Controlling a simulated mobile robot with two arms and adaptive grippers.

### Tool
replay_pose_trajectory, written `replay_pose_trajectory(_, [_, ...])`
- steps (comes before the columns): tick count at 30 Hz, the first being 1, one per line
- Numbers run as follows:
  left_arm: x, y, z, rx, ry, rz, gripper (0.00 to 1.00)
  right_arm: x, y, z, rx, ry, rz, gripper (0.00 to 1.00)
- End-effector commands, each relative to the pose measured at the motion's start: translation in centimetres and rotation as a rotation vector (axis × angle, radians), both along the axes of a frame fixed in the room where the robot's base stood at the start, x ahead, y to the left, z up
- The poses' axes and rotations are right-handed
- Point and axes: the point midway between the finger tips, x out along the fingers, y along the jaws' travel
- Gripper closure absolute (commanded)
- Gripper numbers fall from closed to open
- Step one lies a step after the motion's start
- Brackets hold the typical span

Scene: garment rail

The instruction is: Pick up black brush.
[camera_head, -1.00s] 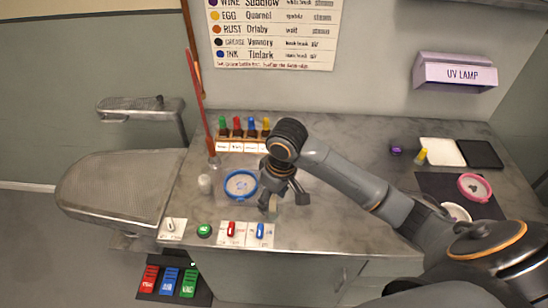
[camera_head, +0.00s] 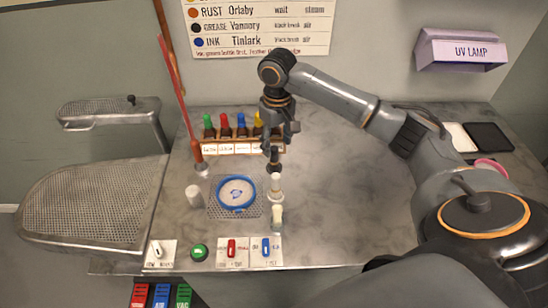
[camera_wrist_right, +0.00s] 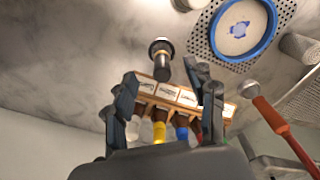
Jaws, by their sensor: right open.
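The black brush (camera_head: 274,158) looks like a short dark upright piece on the counter, just in front of the bottle rack. In the right wrist view it shows as a dark round-topped piece (camera_wrist_right: 161,52) with a pale band, seen from above. My right gripper (camera_head: 280,138) is above and behind it in the head view, with its fingers partly overlapping the rack. In the wrist view the open fingers (camera_wrist_right: 165,82) are spread, with the brush just beyond their tips and nothing held. My left gripper is not in view.
Two pale upright pieces (camera_head: 276,215) stand in front of the brush. A blue-rimmed dish (camera_head: 236,193) sits on a perforated plate to the left. The wooden rack (camera_head: 222,149) holds several coloured bottles. A red stick (camera_head: 181,100) leans at left.

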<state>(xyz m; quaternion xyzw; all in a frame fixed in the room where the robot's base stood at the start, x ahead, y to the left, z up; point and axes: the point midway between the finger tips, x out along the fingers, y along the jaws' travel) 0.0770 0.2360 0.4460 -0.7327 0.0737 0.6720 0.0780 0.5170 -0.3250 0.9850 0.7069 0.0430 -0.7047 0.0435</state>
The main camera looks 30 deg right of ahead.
Motion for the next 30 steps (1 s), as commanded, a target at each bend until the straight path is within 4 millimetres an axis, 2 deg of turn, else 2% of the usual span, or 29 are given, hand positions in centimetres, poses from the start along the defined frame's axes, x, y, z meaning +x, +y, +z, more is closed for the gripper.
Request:
replay_pose_trajectory(2, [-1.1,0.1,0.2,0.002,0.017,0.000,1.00,0.0,0.0,-1.3,0.000,0.003,-0.001,0.44])
replay_pose_trajectory(5, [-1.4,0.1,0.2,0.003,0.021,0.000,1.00,0.0,0.1,-2.5,0.001,0.002,0.001,0.44])
replay_pose_trajectory(10, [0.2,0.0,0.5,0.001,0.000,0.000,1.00,0.2,0.1,-3.5,0.000,0.000,0.000,0.44])
replay_pose_trajectory(14, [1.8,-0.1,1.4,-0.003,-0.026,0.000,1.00,0.6,0.1,-5.2,0.001,0.003,0.000,0.44])
replay_pose_trajectory(19, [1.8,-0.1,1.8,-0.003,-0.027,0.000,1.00,0.8,0.1,-7.6,-0.001,0.001,0.000,0.44])
replay_pose_trajectory(28, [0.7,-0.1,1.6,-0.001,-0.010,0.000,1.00,0.8,0.1,-8.3,-0.001,0.000,0.002,0.44])
replay_pose_trajectory(29, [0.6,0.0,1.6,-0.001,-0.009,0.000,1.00,0.8,0.1,-8.3,-0.001,0.000,0.002,0.48])
replay_pose_trajectory(30, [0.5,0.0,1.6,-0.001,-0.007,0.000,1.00,0.8,0.1,-8.2,-0.001,0.000,0.001,0.56])
